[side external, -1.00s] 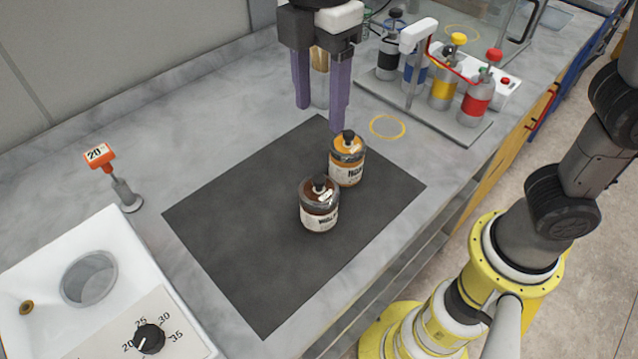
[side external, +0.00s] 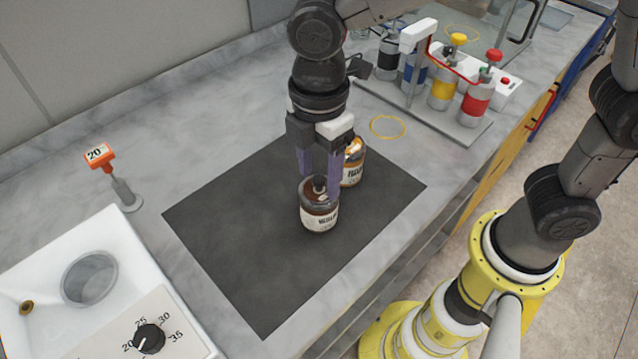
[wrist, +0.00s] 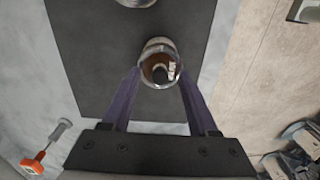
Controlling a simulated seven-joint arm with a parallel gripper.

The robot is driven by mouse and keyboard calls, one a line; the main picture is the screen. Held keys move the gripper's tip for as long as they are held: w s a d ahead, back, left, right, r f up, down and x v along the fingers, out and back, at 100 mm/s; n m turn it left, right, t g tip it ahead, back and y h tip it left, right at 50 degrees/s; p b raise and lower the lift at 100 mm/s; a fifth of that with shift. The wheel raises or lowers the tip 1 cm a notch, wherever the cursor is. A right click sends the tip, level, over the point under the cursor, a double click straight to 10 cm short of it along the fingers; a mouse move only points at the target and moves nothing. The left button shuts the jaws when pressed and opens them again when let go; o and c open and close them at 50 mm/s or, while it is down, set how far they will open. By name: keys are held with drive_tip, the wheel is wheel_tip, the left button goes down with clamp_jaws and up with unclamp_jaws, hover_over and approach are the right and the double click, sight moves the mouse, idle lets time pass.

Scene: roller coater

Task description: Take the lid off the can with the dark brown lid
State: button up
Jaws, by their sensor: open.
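The can with the dark brown lid (side external: 319,211) stands upright on the black mat (side external: 240,262), with a black knob on its lid. In the wrist view its lid (wrist: 160,70) shows just beyond and between my fingertips. My gripper (side external: 320,183) is open and points down at this can, its purple fingers on either side of the lid's top. I cannot tell whether they touch it. A can with an orange-yellow lid (side external: 353,170) stands behind it, partly hidden by my gripper; a piece of it shows at the top of the wrist view (wrist: 137,2).
A white bath (side external: 120,262) with a dial stands at the lower left. An orange-tagged stand (side external: 123,190) is near it. A rack of coloured bottles (side external: 447,85) stands at the back right, near a yellow ring (side external: 387,127). The front of the mat is clear.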

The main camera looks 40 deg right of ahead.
drive_tip(key=shift+f, duration=0.35)
drive_tip(key=shift+c, duration=0.3)
clamp_jaws()
drive_tip(key=shift+r, duration=0.1)
